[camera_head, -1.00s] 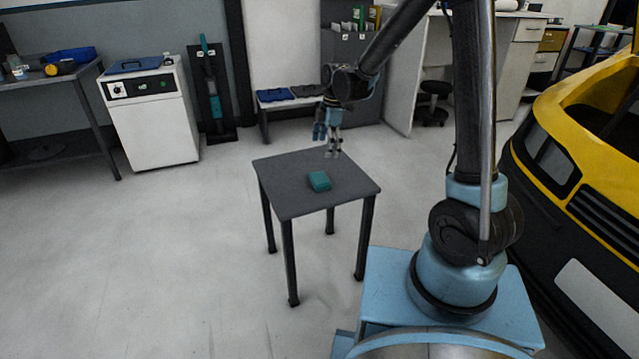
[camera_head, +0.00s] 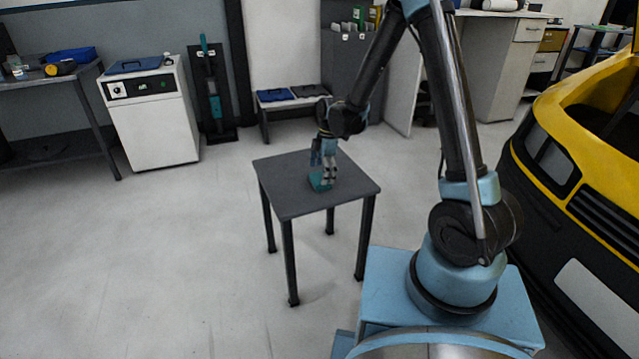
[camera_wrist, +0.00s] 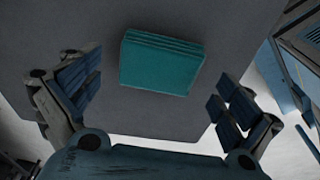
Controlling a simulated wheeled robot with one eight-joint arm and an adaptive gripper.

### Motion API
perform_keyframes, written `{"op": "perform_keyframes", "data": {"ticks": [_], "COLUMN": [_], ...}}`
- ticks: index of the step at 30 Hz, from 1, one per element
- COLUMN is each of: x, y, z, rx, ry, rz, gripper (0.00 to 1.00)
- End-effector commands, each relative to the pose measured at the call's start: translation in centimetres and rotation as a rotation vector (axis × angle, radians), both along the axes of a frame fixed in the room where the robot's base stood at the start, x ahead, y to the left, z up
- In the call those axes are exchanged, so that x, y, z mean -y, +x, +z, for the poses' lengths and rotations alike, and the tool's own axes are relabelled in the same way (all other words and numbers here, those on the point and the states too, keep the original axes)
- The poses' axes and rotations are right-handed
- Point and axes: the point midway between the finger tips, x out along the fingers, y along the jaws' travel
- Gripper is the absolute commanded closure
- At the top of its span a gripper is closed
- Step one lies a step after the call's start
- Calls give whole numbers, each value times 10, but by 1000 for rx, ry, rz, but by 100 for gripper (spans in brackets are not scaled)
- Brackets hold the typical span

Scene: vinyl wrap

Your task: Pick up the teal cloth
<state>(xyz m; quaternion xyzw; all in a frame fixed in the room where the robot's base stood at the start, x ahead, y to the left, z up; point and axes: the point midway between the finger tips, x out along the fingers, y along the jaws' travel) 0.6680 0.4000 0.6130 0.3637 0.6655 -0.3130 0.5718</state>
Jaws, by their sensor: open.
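The teal cloth (camera_head: 317,184) is a folded block lying on the small dark grey table (camera_head: 290,203). In the wrist view the cloth (camera_wrist: 160,62) lies flat, with its folded layers showing along its upper edge. My gripper (camera_head: 326,182) is low over the tabletop at the cloth and hides part of it in the head view. In the wrist view my gripper (camera_wrist: 160,98) is open, with one finger to each side of the cloth and gaps between. I cannot tell the exact height of the fingertips above the table.
The rest of the tabletop is bare. A yellow and black vehicle (camera_head: 590,150) stands at the right. A white cabinet (camera_head: 155,125) and a workbench (camera_head: 50,80) are at the back left. A low bench (camera_head: 290,103) stands behind the table. The floor left of the table is clear.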

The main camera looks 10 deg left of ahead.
Motion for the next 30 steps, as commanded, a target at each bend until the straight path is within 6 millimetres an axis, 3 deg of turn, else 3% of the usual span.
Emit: {"op": "perform_keyframes", "data": {"ticks": [6, 14, 20, 30], "x": [-2, -2, -2, -2], "y": [-1, -1, -1, -1], "z": [-16, -17, -17, -17], "rx": [0, 0, 0, 0], "ry": [0, 0, 0, 0], "rz": [0, 0, 0, 0], "gripper": [2, 2, 43, 44]}}
